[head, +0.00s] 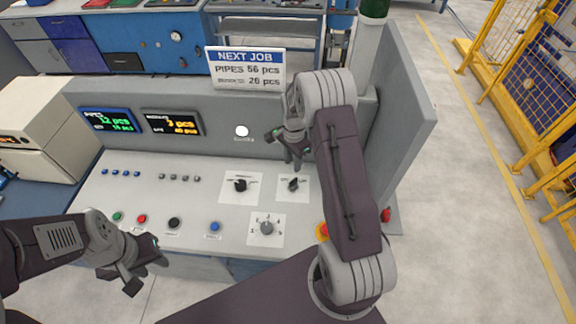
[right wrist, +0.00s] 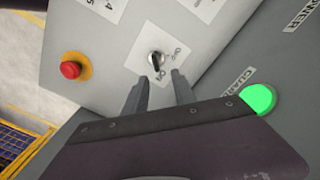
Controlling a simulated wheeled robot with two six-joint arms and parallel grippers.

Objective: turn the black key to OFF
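The black key (head: 293,184) sits in a round switch on a white label on the sloped console panel. In the right wrist view the key (right wrist: 156,60) shows as a dark bar on a silver collar, with small ON and OFF markings beside it. I cannot tell for sure which marking it points to. My right gripper (head: 289,158) is above the key. In the right wrist view its two fingers (right wrist: 158,88) are apart and empty, with the key beyond their tips. My left gripper (head: 142,277) is open and empty at the console's front left.
Another black switch (head: 241,185) is left of the key, and a grey rotary knob (head: 267,227) is below. A NEXT JOB sign (head: 246,69) stands on the back panel.

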